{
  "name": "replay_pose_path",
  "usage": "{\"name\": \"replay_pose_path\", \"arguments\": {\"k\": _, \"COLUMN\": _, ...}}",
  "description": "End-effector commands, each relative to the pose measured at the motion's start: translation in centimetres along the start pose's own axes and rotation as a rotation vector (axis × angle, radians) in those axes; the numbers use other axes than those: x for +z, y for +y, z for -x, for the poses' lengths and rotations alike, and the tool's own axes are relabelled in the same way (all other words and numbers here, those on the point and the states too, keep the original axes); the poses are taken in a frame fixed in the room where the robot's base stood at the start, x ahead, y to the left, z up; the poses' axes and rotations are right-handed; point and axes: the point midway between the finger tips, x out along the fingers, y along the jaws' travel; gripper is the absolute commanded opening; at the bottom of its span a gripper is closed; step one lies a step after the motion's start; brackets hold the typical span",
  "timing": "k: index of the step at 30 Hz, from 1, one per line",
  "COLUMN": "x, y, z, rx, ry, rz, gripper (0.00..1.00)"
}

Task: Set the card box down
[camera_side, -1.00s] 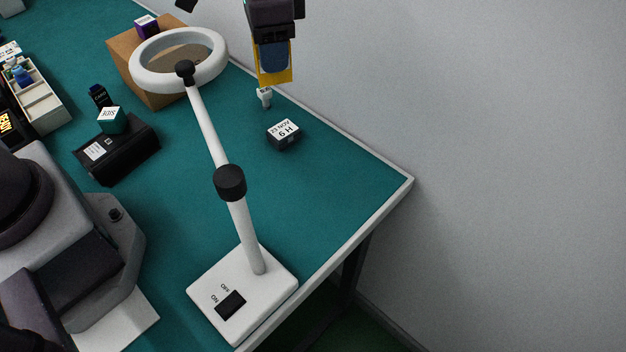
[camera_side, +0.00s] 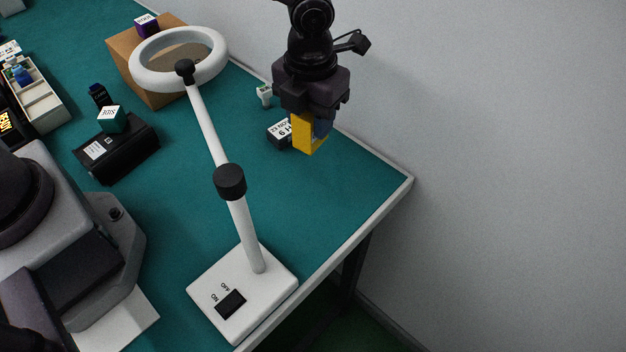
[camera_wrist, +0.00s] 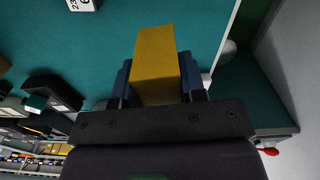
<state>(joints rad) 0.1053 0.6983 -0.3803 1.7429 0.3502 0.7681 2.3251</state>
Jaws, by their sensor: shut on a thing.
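The card box is a yellow block (camera_side: 304,134) between the fingers of my gripper (camera_side: 313,130). In the side view it hangs over the right part of the green table, in front of and partly covering a dark labelled box. In the wrist view the yellow card box (camera_wrist: 156,62) sticks out between the blue fingers of my gripper (camera_wrist: 157,84), which are shut on its two sides. Teal table surface shows beyond it. I cannot tell exactly how high its lower end is above the table.
The small dark box with a white label (camera_side: 280,134) stands just left of the card box. A small white part (camera_side: 264,92) is near the back edge. A ring lamp (camera_side: 240,215) stands in front left. Green table (camera_side: 340,190) is clear toward the right corner.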

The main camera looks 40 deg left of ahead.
Motion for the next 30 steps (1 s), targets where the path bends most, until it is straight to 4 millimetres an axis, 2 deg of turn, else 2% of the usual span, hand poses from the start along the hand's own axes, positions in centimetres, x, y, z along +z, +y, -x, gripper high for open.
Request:
{"name": "replay_pose_path", "arguments": {"k": 4, "x": -0.1, "y": -0.5, "z": -0.6, "rx": 0.000, "ry": 0.000, "rz": -0.130, "gripper": 0.14}}
{"name": "replay_pose_path", "arguments": {"k": 7, "x": -0.2, "y": -0.6, "z": -1.9, "rx": 0.001, "ry": 0.002, "rz": -0.159, "gripper": 0.14}}
{"name": "replay_pose_path", "arguments": {"k": 13, "x": -0.2, "y": -0.6, "z": -5.6, "rx": 0.001, "ry": 0.001, "rz": -0.161, "gripper": 0.14}}
{"name": "replay_pose_path", "arguments": {"k": 20, "x": -0.2, "y": -0.6, "z": -7.5, "rx": 0.001, "ry": 0.000, "rz": -0.158, "gripper": 0.14}}
{"name": "replay_pose_path", "arguments": {"k": 26, "x": -0.2, "y": -0.6, "z": -10.2, "rx": 0.000, "ry": 0.000, "rz": -0.158, "gripper": 0.14}}
{"name": "replay_pose_path", "arguments": {"k": 30, "x": -0.2, "y": -0.6, "z": -10.5, "rx": 0.000, "ry": -0.002, "rz": -0.157, "gripper": 0.14}}
